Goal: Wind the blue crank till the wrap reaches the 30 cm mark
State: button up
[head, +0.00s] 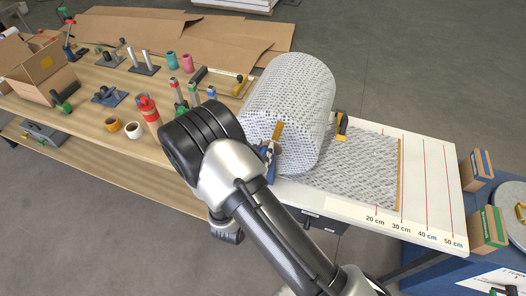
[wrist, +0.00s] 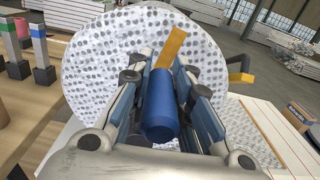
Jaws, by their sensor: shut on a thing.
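The big grey-white wrap roll (head: 290,95) stands on the white board at the table's right end. Its sheet (head: 355,168) lies flat to the right, ending in an orange edge bar (head: 399,175). The bar lies at or very close to the red 30 cm line; I cannot tell which. The 30 cm label (head: 401,226) is below it. The blue crank handle (wrist: 160,105) sits on an orange crank arm (wrist: 173,48) at the roll's near end. My gripper (wrist: 162,82) is shut around the handle. In the head view, my arm partly hides the handle.
Red and pink bottles, posts, clamps and an open box (head: 40,68) stand on the wooden table to the left. A yellow-black bracket (head: 341,125) is beside the roll. Small cardboard boxes (head: 487,230) stand right of the board.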

grip_shut()
jog(key=shift+a, duration=0.1)
jog(key=shift+w+a+b, duration=0.15)
jog(key=shift+a+b, duration=0.2)
jog(key=o, duration=0.8)
grip_release()
jog(key=shift+c, duration=0.2)
